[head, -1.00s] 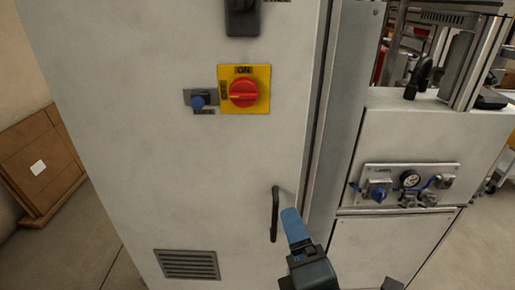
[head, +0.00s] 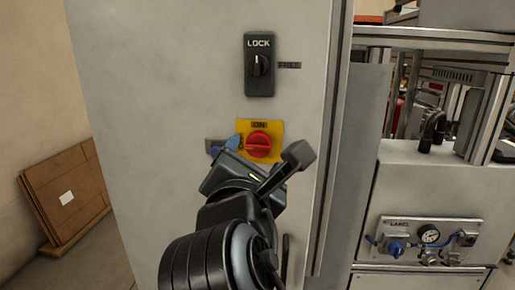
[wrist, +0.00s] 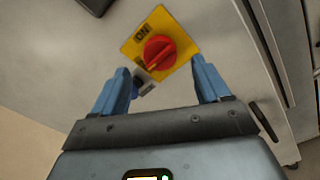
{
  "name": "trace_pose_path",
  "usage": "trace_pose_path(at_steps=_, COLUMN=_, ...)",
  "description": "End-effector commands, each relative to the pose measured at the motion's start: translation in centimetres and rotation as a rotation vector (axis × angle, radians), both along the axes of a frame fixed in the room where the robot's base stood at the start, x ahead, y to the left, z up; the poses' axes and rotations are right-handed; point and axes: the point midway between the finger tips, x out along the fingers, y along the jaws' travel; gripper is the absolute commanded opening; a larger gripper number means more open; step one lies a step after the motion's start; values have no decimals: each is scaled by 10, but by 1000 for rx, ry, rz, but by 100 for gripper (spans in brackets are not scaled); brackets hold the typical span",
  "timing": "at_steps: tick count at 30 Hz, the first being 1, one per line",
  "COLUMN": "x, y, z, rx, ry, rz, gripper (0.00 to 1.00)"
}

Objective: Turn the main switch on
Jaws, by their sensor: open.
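The main switch (head: 258,145) is a red rotary knob on a yellow plate on the pale cabinet door. Its plate is marked ON at the top, and the knob's grip ridge points left, toward the side label. In the wrist view the red knob (wrist: 158,50) shows just beyond the fingertips, roughly between them. My gripper (wrist: 160,66) is open and empty, its blue fingers apart. In the head view my gripper (head: 266,150) is in front of the switch, with one blue fingertip beside the plate's left edge. Contact with the knob cannot be seen.
A small blue knob (head: 215,148) sits left of the switch, close to the blue finger. A panel with a gauge (head: 430,236) is at right. Wooden boards (head: 64,195) lean at the left wall.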

Motion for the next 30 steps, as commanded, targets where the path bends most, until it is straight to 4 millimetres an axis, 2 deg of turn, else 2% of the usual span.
trace_pose_path(at_steps=3, x=19, y=-1, z=1, rx=0, ry=0, rz=-1, gripper=76)
trace_pose_path(at_steps=9, x=40, y=-1, z=1, rx=1, ry=0, rz=0, gripper=76)
trace_pose_path(at_steps=20, x=45, y=-2, z=0, rx=2, ry=-1, rz=1, gripper=76)
trace_pose_path(at_steps=30, x=45, y=-2, z=0, rx=2, ry=-1, rz=1, gripper=43)
